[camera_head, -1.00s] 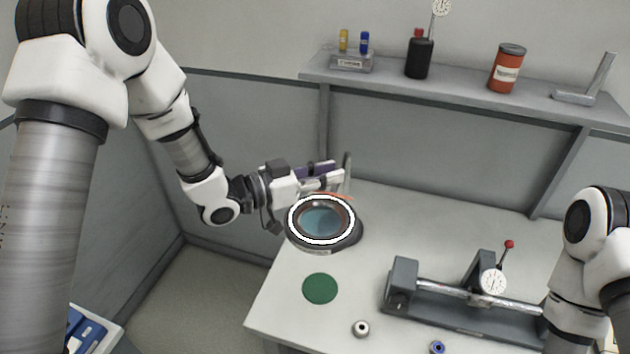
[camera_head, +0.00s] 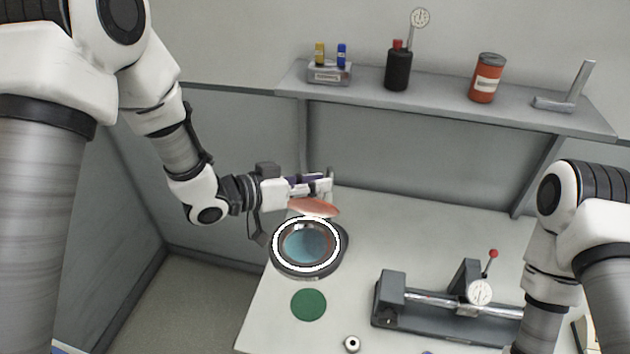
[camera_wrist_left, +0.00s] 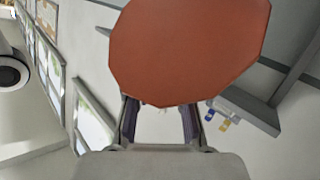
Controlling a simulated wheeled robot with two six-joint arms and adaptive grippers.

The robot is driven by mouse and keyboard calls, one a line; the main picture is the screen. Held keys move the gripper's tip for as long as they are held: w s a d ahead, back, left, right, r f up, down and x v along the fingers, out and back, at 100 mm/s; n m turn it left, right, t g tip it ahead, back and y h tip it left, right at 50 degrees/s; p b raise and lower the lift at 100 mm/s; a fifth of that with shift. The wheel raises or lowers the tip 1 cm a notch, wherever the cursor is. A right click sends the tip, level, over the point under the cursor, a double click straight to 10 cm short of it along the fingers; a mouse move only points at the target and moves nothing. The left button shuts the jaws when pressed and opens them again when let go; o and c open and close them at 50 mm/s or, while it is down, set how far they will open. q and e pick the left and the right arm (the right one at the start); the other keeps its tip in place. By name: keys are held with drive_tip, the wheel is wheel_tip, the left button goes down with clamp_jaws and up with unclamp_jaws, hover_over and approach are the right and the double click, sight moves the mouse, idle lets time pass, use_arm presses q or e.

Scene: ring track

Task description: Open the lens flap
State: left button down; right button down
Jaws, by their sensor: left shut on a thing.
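The magnifier lamp's round lens (camera_head: 308,246) lies inside a bright white ring in a dark housing, on the left of the bench. The reddish lens flap (camera_head: 314,208) stands tilted at the far side of the ring, and the lens surface is uncovered. My left gripper (camera_head: 326,184) is at the flap's far side, shut on the lens flap. In the left wrist view the flap (camera_wrist_left: 188,50) fills the top middle as a broad red disc, just beyond the fingers; the exact grip point is hidden. My right gripper is out of view.
A bench gauge fixture (camera_head: 440,305) stands to the right. A shelf (camera_head: 440,107) with bottles runs behind. The bench between lamp and fixture is clear.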

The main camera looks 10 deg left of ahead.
use_arm(q)
drive_tip(key=shift+s+f, duration=0.15)
drive_tip(key=shift+f, duration=0.4)
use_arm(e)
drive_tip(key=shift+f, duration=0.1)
use_arm(q)
drive_tip(key=c, duration=1.3)
unclamp_jaws()
drive_tip(key=o, duration=0.3)
drive_tip(key=shift+w+a+f, duration=0.1)
drive_tip(key=shift+w, duration=0.15)
drive_tip(key=shift+w+a+f, duration=0.1)
drive_tip(key=shift+w, duration=0.35)
drive_tip(key=shift+s+r, duration=0.2)
drive_tip(key=shift+r, duration=0.05)
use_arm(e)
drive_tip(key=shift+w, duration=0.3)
use_arm(q)
drive_tip(key=shift+w, duration=0.1)
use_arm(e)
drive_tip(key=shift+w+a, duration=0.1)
